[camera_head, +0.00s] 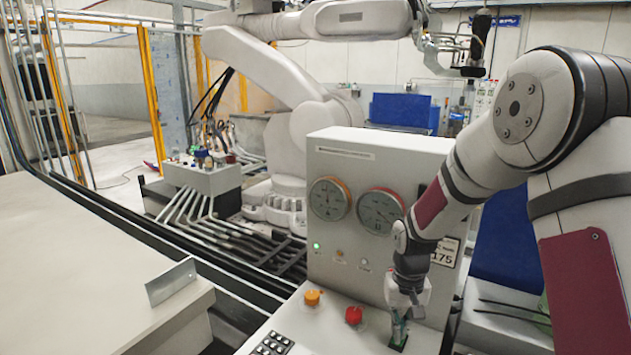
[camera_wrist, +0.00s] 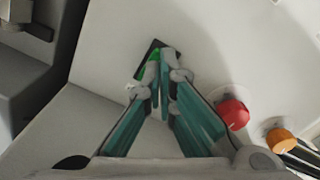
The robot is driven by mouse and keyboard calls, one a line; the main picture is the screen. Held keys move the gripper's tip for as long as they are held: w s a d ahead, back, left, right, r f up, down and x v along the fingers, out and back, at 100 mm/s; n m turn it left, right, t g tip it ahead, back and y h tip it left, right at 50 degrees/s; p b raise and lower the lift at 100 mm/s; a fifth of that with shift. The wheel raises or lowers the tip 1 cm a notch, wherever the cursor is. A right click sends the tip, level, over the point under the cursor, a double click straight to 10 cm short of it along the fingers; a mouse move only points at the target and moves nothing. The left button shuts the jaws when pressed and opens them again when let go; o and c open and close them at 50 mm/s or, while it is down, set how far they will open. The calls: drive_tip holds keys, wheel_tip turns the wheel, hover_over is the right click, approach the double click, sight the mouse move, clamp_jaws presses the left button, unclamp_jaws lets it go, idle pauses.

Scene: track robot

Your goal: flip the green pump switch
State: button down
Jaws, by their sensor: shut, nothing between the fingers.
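The green pump switch (camera_wrist: 150,64) shows in the wrist view as a green piece on a dark base plate, partly hidden behind my fingertips. My gripper (camera_wrist: 160,75) is shut with its fingertips together right at the switch; whether they touch it I cannot tell. In the head view my gripper (camera_head: 398,338) points down at the right part of the sloped console (camera_head: 325,335). There the switch is mostly hidden by the fingers, with only a dark plate edge visible.
A red knob (camera_head: 353,315) and an orange knob (camera_head: 312,298) stand left of my gripper on the console. Two gauges (camera_head: 329,199) sit on the upright panel behind, with a green lamp (camera_head: 317,246) below. A keypad (camera_head: 273,344) is at the front left.

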drive_tip(key=shift+f, duration=0.7)
idle(0.3)
drive_tip(key=shift+r+p, duration=0.85)
drive_tip(key=shift+r, duration=2.7)
drive_tip(key=shift+r, duration=0.15)
drive_tip(key=s+r+t, duration=0.1)
drive_tip(key=s+r, duration=0.4)
drive_tip(key=r, duration=0.3)
drive_tip(key=s+r+t, duration=0.2)
drive_tip(key=s+r, duration=0.4)
drive_tip(key=r, duration=0.3)
drive_tip(key=s+r+t, duration=0.1)
drive_tip(key=s+r, duration=0.1)
drive_tip(key=s, duration=0.6)
drive_tip(key=s+r+t, duration=0.1)
drive_tip(key=s+r, duration=0.2)
drive_tip(key=s, duration=0.6)
drive_tip(key=shift+d+r+t, duration=0.25)
drive_tip(key=shift+t, duration=0.05)
